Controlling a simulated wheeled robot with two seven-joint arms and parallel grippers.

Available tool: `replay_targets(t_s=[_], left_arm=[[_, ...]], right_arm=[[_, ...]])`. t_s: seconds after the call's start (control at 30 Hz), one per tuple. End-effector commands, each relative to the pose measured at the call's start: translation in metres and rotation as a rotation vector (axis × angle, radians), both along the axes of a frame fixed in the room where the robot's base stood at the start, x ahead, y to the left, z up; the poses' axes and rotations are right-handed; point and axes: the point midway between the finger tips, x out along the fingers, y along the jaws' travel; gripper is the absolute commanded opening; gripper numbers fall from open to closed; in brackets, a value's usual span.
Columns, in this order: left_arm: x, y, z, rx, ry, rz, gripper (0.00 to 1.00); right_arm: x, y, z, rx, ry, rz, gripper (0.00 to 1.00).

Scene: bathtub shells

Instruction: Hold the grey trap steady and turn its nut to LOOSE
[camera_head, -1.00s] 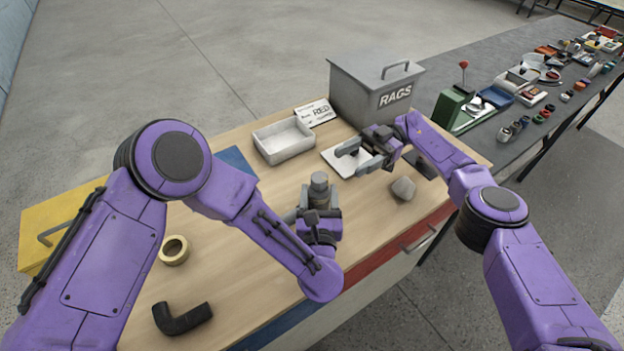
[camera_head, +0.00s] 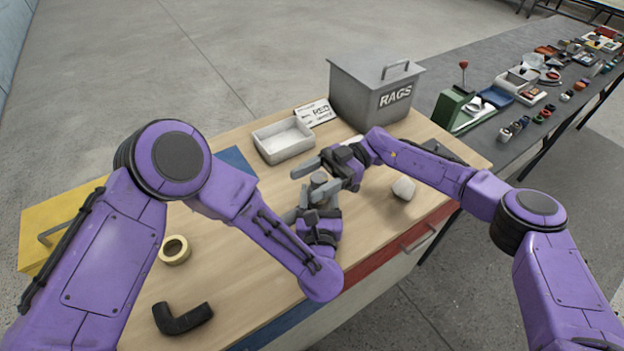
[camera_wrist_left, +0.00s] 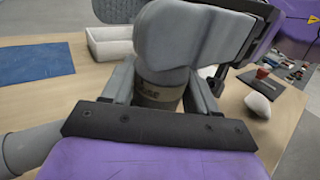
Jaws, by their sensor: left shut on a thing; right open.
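The grey trap (camera_head: 319,179) stands upright on the wooden bench, its lower part hidden by my left gripper. My left gripper (camera_head: 318,211) is shut on the trap's body. In the left wrist view, a tan-grey band with partly hidden dark lettering (camera_wrist_left: 158,94) shows between the left fingers. A grey pipe (camera_wrist_left: 30,150), seemingly the trap's side arm, shows at left. My right gripper (camera_head: 315,181) is open, with its fingers at either side of the trap's top. In the left wrist view its grey finger (camera_wrist_left: 180,40) hides the nut. I cannot tell whether it touches.
A white tray (camera_head: 285,149), a printed card (camera_head: 316,113) and the grey RAGS bin (camera_head: 372,100) stand at the back. A pale lump (camera_head: 404,188) lies right of the trap. A tape roll (camera_head: 174,250) and black elbow hose (camera_head: 183,318) lie front left.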

Motion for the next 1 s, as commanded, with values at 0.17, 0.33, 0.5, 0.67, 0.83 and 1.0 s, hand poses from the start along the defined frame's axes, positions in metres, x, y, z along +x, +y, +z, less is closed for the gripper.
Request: replay_targets(t_s=[0.17,0.33,0.5,0.67,0.83,1.0], left_arm=[[0.0001,-0.0001,0.0001,0.0,0.0,0.0,0.23],[0.0001,-0.0001,0.0001,0.0,0.0,0.0,0.23],[0.0,-0.0002,0.0001,0.0,0.0,-0.001,0.23],[-0.0001,-0.0003,0.0001,0.0,0.0,-0.001,0.23],[-0.0001,-0.0004,0.0001,-0.001,0.0,-0.001,0.23],[-0.0002,-0.0005,0.0001,-0.001,0.0,-0.002,0.23]], right_arm=[[0.0003,-0.0002,0.0,-0.001,0.001,0.0,0.33],[0.0003,-0.0003,0.0,0.0,0.001,-0.001,0.13],[0.0008,-0.0003,0.0004,-0.001,0.003,-0.018,0.13],[0.0015,-0.0002,0.0006,0.0,0.005,-0.076,0.13],[0.0029,0.0006,0.0005,0.001,0.005,-0.191,0.13],[0.0053,0.0017,0.0007,0.002,0.003,-0.343,0.13]])
